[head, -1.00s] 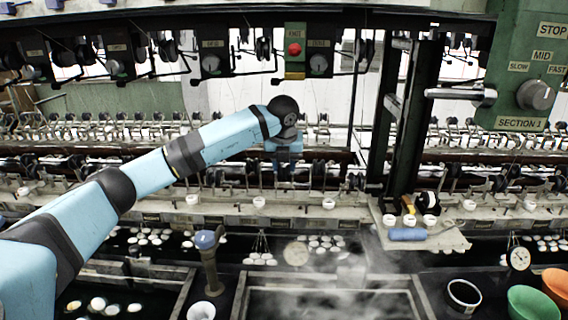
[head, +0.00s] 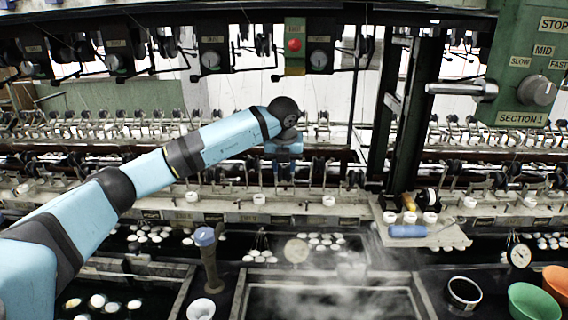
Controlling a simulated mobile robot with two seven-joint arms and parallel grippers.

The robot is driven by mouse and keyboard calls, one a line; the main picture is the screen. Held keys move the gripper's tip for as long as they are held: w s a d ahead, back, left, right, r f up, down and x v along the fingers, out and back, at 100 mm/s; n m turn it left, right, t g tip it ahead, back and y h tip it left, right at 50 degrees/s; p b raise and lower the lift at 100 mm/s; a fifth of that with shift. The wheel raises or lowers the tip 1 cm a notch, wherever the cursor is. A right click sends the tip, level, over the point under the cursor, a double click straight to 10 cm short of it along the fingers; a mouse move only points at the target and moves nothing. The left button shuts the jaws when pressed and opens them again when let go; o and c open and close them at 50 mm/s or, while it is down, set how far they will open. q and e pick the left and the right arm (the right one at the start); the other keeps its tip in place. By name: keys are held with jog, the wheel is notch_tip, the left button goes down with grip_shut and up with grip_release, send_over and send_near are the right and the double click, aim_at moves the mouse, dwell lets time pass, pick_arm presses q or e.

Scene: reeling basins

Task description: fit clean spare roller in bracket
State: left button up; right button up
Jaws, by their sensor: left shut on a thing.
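My left arm comes in from the left, and its gripper (head: 284,168) points down over the middle of the reeling machine. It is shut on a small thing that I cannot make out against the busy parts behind. I cannot tell which bracket, if any, it touches. A rail (head: 290,216) with small white cups runs just below it. A light tray (head: 450,240) on the right carries a blue cylinder (head: 407,231), white round pieces (head: 430,217) and a yellow-handled tool (head: 409,202). I cannot tell whether one of these is a roller. My right gripper is not in view.
A steaming basin (head: 335,287) lies at the front, with a blue-topped handle (head: 205,237) at its left. A dark post (head: 402,110) stands right of my gripper. A green control box (head: 530,80) hangs at the right. Bowls (head: 532,303) stand at the front right.

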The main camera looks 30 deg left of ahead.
pick_arm(q)
jog(key=shift+f, duration=0.25)
dwell(0.3)
dwell(0.4)
jog(key=o, duration=1.1)
jog(key=shift+c, duration=0.2)
jog(key=shift+f, duration=0.1)
jog(key=shift+r+p, duration=0.3)
jog(key=shift+r, duration=0.45)
jog(key=shift+r+p, duration=0.4)
jog(key=shift+r, duration=0.4)
